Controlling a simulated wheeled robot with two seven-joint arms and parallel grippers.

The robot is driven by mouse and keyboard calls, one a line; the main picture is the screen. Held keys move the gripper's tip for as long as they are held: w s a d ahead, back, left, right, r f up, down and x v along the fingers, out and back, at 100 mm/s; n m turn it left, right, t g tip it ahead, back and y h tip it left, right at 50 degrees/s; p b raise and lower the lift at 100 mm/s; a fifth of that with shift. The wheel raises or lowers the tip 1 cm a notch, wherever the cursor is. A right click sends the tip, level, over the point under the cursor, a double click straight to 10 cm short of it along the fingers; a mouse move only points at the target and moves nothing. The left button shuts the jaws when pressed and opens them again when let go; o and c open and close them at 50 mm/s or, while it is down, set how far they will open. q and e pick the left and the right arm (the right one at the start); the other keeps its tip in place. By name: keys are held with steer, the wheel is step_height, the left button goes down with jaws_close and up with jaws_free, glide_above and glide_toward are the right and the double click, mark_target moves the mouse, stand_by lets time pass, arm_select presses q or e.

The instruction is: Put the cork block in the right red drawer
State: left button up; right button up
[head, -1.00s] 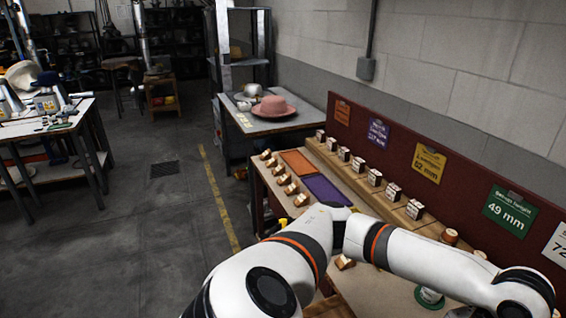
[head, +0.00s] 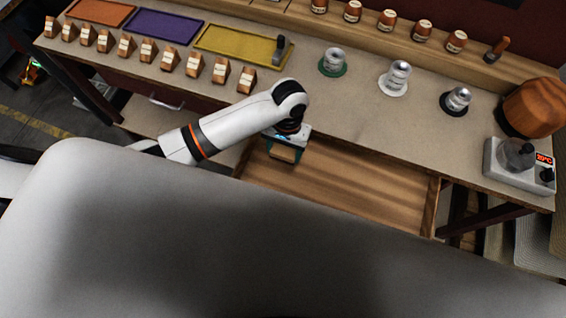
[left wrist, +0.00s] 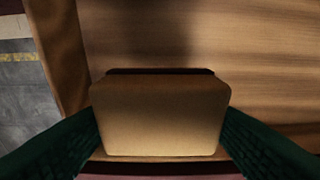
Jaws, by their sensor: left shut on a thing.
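My left gripper (head: 286,146) is shut on the cork block (head: 282,154), a tan block. In the left wrist view the block (left wrist: 160,115) sits between the two dark green fingers (left wrist: 160,130). The right drawer (head: 350,187) is pulled open and shows a bare wooden inside; it also shows beneath the block in the left wrist view (left wrist: 255,60). The gripper and block are at the drawer's left end, over its inside. I cannot tell whether the block touches the drawer floor. My right gripper is not in view.
A shut dark red drawer with a metal handle (head: 165,103) is at the left. The bench top (head: 330,110) above holds several labelled wooden blocks, coloured trays, metal weights and a small device with a red display (head: 520,160). A wooden hat form (head: 535,107) stands at the right.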

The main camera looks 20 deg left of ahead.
arm_select(q)
glide_above(283, 169)
steer(key=f, duration=0.4)
steer(key=shift+w+f, duration=0.2)
steer(key=shift+f, duration=0.15)
step_height(283, 169, down, 4)
steer(key=shift+r, duration=0.1)
steer(key=shift+f, duration=0.35)
steer(key=o, duration=1)
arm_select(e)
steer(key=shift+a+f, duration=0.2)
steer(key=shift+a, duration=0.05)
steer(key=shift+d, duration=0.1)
